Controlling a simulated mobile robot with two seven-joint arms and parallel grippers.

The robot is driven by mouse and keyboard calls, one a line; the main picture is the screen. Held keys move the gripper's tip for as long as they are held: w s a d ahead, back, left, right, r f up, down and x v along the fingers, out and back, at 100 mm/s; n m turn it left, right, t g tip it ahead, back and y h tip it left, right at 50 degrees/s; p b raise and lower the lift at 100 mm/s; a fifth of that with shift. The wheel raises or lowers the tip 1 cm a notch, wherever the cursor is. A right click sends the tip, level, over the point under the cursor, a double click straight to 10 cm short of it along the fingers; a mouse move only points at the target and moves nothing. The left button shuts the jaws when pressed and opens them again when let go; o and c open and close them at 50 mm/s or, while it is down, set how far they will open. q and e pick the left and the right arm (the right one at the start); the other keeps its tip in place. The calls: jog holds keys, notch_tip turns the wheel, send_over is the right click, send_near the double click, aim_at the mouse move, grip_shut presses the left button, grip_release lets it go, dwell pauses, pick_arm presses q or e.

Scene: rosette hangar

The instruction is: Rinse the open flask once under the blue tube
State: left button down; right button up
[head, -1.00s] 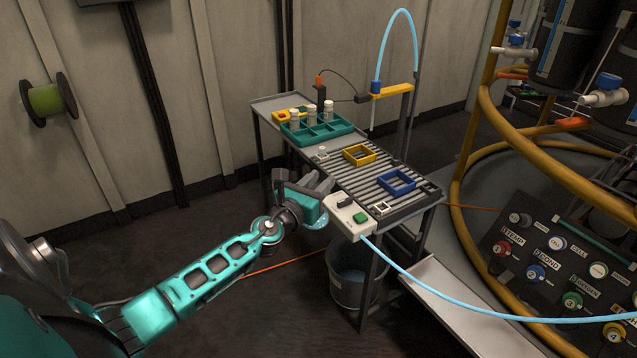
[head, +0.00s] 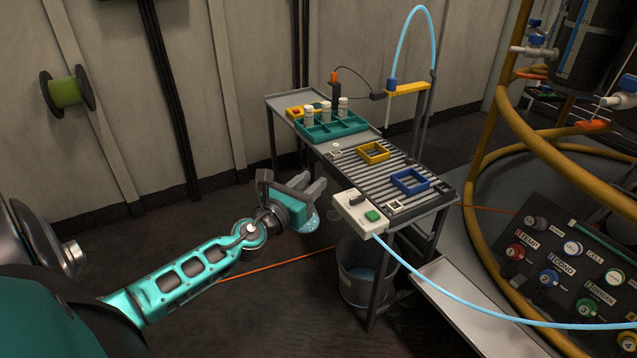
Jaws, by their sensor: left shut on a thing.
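My left gripper (head: 311,188) is shut, left of the bench and beside the white switch box. The blue tube (head: 408,25) arches over the back of the bench. It drops through a blue block on a yellow arm (head: 408,89), and a thin pale outlet hangs below over the ribbed rack. My right gripper is not in view.
The bench carries a green tray (head: 340,130) with three white-capped vials, a yellow frame (head: 373,153), a blue frame (head: 410,181) and a switch box (head: 357,213) with a green button. A bucket (head: 362,290) stands below. Yellow pipes (head: 483,150) rise at right.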

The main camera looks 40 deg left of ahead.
pick_arm(q)
jog(key=shift+s+a+b, duration=0.3)
jog(key=shift+s+a, duration=0.05)
jog(key=shift+s, duration=0.45)
jog(key=shift+s+a+b, duration=0.3)
jog(key=shift+s, duration=0.5)
jog(key=shift+s+a, duration=0.15)
jog(key=shift+s, duration=0.25)
